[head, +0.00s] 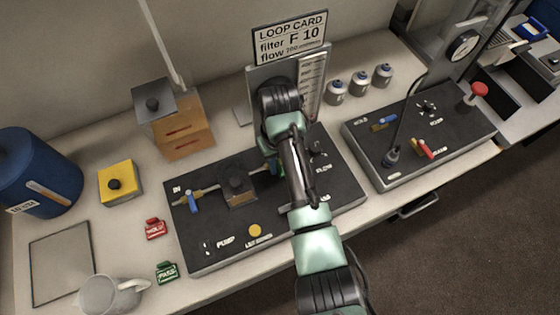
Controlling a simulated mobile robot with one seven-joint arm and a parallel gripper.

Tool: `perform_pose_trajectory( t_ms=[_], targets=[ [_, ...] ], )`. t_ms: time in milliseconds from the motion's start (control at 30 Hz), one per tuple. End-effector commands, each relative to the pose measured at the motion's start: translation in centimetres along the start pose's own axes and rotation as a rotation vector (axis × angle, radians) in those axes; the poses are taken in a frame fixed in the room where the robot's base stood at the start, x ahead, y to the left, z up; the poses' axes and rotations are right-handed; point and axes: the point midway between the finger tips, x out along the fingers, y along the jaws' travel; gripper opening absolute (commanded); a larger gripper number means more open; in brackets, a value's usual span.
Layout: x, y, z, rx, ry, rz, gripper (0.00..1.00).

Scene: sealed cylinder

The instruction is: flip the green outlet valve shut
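The black valve panel (215,245) lies on the bench, with a pipe (210,188) running from the "IN" side through a dark block with a black knob (236,180). A blue-handled valve (192,203) sits on the pipe at the "IN" end. The pipe runs right, under my arm. I cannot make out the green outlet valve; that stretch of the panel is covered by my arm. My gripper (271,164) is low over the panel at the pipe's right part, mostly behind my forearm. Its fingers, and whether they touch anything, are hidden.
A loop card (290,38) and gauge board (313,80) stand behind the panel. A second panel (440,145) with levers and a red knob is at right. Red and green tags (166,271), a jug (108,295), a yellow box (118,181) and a blue drum (40,170) are left.

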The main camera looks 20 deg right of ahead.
Motion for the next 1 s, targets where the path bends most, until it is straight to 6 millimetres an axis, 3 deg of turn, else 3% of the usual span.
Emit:
perform_pose_trajectory(
  t_ms=[33,100,400,533,667,900,1000],
  targets=[
    [0.0,0.0,0.0,-0.001,0.000,0.000,0.37],
    [0.0,0.0,0.0,-0.001,-0.001,0.000,0.49],
    [0.0,0.0,0.1,-0.002,-0.002,0.000,0.49],
    [-1.0,0.0,0.0,-0.003,0.001,0.001,0.49],
    [-3.3,0.0,-0.1,-0.002,0.004,0.002,0.49],
    [-9.6,0.0,0.0,-0.001,-0.001,0.002,0.49],
    [-11.0,0.0,0.0,-0.001,-0.001,0.001,0.49]
  ],
)
